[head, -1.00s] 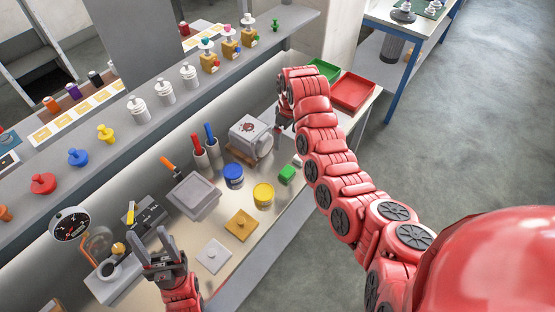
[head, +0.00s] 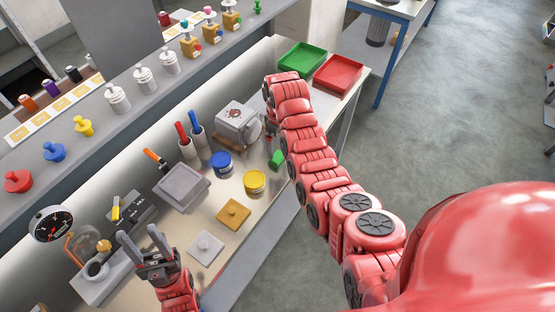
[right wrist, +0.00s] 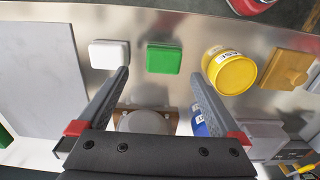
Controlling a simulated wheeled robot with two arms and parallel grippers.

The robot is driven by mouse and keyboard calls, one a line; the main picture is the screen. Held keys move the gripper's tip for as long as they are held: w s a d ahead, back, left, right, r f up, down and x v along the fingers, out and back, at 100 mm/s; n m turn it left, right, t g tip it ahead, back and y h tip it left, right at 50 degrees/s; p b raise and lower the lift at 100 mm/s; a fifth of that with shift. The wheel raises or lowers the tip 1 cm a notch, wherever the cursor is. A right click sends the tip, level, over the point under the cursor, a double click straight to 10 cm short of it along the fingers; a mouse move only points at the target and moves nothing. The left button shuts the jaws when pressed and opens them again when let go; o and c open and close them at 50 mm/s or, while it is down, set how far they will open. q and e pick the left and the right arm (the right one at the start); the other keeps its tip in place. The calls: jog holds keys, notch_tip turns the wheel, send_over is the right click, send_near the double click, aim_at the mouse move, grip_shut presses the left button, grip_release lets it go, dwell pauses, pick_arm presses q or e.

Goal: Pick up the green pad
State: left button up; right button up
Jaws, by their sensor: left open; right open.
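The green pad (head: 275,159) lies on the bench to the right of the blue and yellow pots, partly covered by my right arm. In the right wrist view the green pad (right wrist: 163,58) is a small rounded block, just beyond the gap between my right fingertips. My right gripper (right wrist: 160,78) is open and empty above the bench; in the head view it is mostly hidden behind its own arm. My left gripper (head: 142,240) is open and empty over the near left part of the bench.
A white pad (right wrist: 109,54) lies left of the green one, and a yellow pot (right wrist: 230,70) stands right of it. A grey-white machine (head: 238,122) stands behind. Green (head: 302,58) and red (head: 338,74) trays sit at the far end. A shelf (head: 150,100) runs along the back.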

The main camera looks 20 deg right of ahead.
aim_at(277, 156)
jog(key=shift+s+f+p, duration=0.1)
jog(key=shift+p, duration=0.2)
jog(key=f, duration=0.1)
jog(key=f+p, duration=0.2)
jog(key=shift+s+a+f, duration=0.1)
jog(key=shift+s+a, duration=0.05)
jog(key=shift+a, duration=0.1)
jog(key=shift+f+p, duration=0.35)
jog(key=shift+f, duration=0.6)
jog(key=c, duration=1.3)
jog(key=shift+r, duration=0.15)
